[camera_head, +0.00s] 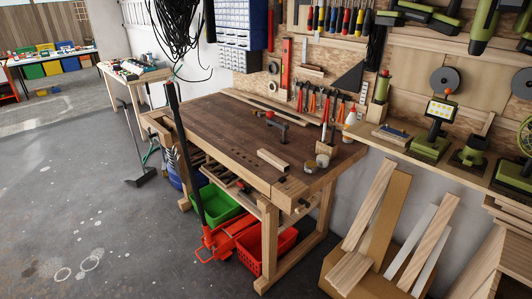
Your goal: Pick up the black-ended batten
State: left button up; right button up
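No batten with a clearly black end can be made out. A short pale wooden piece (273,160) lies on the workbench top (215,125) near its right front. Long thin wooden strips (262,108) lie along the back of the bench. Several pale battens and boards (369,206) lean upright and tilted in a cardboard box (345,266) on the floor at the lower right; their lower ends are partly hidden by the box. Neither of my grippers shows in this view.
A black-handled red pallet jack (225,237) stands at the bench front. Green (215,206) and red (265,250) crates sit below. A clamp (277,124) and tape rolls (315,164) lie on the bench. A shelf with green power tools (430,148) is at right. Floor at left is mostly clear.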

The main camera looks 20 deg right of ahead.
aim_at(280, 165)
jog(key=i+l+z, duration=0.1)
jog(key=i, duration=0.3)
jog(key=i+l+z, duration=0.1)
jog(key=i, duration=0.35)
jog(key=i+l+z, duration=0.1)
jog(key=i, duration=0.35)
jog(key=i+l, duration=0.2)
jog(key=l, duration=0.2)
jog(key=i+l, duration=0.2)
jog(key=l, duration=0.2)
